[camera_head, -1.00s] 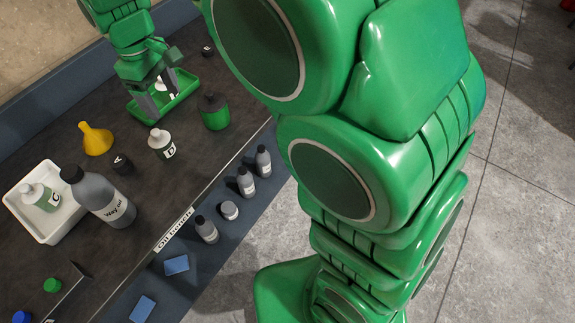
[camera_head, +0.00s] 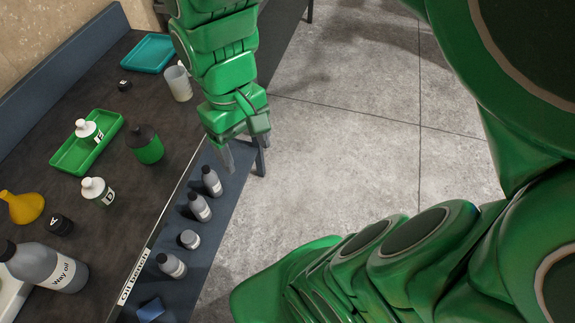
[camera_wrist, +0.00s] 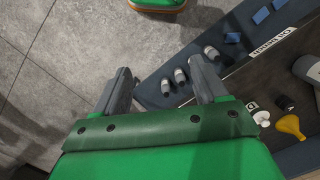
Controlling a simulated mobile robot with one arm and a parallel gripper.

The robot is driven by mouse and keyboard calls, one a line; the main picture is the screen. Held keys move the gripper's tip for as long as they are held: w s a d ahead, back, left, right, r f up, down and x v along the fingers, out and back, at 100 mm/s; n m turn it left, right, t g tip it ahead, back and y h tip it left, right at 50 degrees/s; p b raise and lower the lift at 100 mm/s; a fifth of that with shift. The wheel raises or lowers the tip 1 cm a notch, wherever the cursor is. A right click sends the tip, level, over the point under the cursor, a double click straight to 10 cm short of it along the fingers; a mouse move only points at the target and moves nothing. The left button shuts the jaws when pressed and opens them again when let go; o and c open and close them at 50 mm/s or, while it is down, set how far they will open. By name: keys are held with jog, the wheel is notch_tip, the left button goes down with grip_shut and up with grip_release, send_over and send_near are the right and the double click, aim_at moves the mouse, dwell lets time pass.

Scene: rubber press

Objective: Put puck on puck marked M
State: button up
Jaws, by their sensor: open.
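A short black puck marked A (camera_head: 60,225) stands on the dark bench beside the yellow funnel. A small black puck (camera_head: 125,85) with a white mark too small to read stands farther back, behind the green tray. No letter M can be made out. My gripper (camera_head: 244,158) is open and empty, pointing down beyond the bench's front edge, right of both pucks and apart from them. In the wrist view my gripper (camera_wrist: 160,78) has its fingers spread with nothing between them. A dark puck (camera_wrist: 285,102) shows there beside the funnel.
A white bottle marked E (camera_head: 88,130) stands in a green tray (camera_head: 65,158). Bottle D (camera_head: 97,191), a green-and-black bottle (camera_head: 146,146), a Way oil bottle (camera_head: 45,267) and a yellow funnel (camera_head: 22,207) stand nearby. Several grey bottles line the lower front shelf (camera_head: 215,225).

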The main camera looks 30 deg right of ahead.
jog(key=s+d+f+m, duration=0.1)
jog(key=s+d, duration=0.3)
jog(key=s, duration=0.4)
jog(key=shift+f+m, duration=0.35)
jog(key=shift+m, duration=0.55)
